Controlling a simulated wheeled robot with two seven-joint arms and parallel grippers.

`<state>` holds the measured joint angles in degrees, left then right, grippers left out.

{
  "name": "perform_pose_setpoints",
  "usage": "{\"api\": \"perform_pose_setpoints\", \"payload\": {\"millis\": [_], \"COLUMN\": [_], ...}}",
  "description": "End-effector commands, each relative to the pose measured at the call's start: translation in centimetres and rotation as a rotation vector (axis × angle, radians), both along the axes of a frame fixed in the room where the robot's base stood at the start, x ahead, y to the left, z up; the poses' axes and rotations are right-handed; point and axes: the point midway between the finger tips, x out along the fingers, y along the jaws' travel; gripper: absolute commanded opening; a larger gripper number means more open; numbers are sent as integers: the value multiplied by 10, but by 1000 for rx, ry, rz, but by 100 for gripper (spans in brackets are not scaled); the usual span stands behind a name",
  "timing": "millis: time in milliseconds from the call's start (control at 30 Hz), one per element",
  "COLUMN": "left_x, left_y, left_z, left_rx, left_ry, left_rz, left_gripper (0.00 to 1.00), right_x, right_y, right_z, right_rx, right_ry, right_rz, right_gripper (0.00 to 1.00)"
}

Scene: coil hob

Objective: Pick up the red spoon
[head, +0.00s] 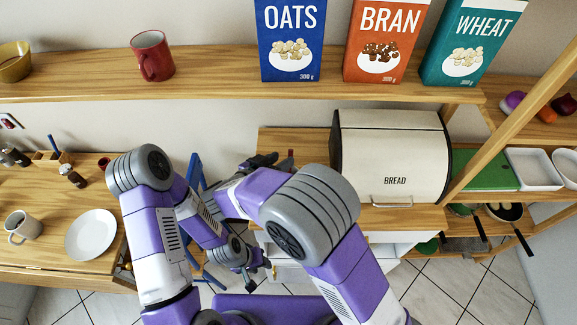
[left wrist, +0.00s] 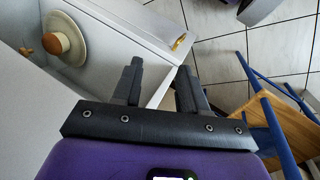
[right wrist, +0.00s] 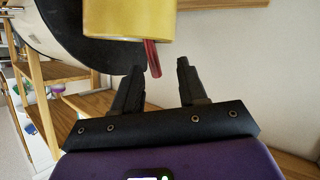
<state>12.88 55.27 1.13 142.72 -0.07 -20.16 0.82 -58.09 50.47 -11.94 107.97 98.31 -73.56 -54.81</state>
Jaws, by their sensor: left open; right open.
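The red spoon shows in the right wrist view as a thin red handle (right wrist: 152,58) sticking out of a yellow container (right wrist: 128,18). In this view its end appears between the fingertips of my right gripper (right wrist: 161,68), which is open and empty. I cannot tell how far apart in depth they are. In the head view, a small red bit of the spoon (head: 291,157) shows beside my right gripper (head: 264,160); my arm hides the container. My left gripper (head: 250,270) is open and empty, low in front of the counter; it also shows in the left wrist view (left wrist: 160,68).
A bread box (head: 395,150) stands right of my right gripper. An upper shelf (head: 200,82) holds a red mug (head: 152,56) and cereal boxes (head: 290,40). A table with a white plate (head: 91,235) is at left. A blue-framed wooden seat (left wrist: 285,120) is near my left gripper.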

Motion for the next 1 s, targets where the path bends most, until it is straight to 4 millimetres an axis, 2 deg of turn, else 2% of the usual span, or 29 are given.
{"api": "perform_pose_setpoints", "payload": {"millis": [400,733,767,1000], "left_x": [0,0,0,0], "left_y": [0,0,0,0], "left_z": [-15,-15,-15,-15], "left_rx": [0,0,0,0], "left_ry": [0,-1,-1,-1], "left_rz": [0,0,0,0], "left_gripper": [43,43,43,43], "right_x": [39,46,46,46], "right_y": [-37,-41,-41,-41], "right_z": [-22,-24,-24,-24], "right_rx": [0,0,0,0], "right_ry": [1,0,0,0], "right_rz": [-2,1,1,1], "right_gripper": [42,42,40,4]}}
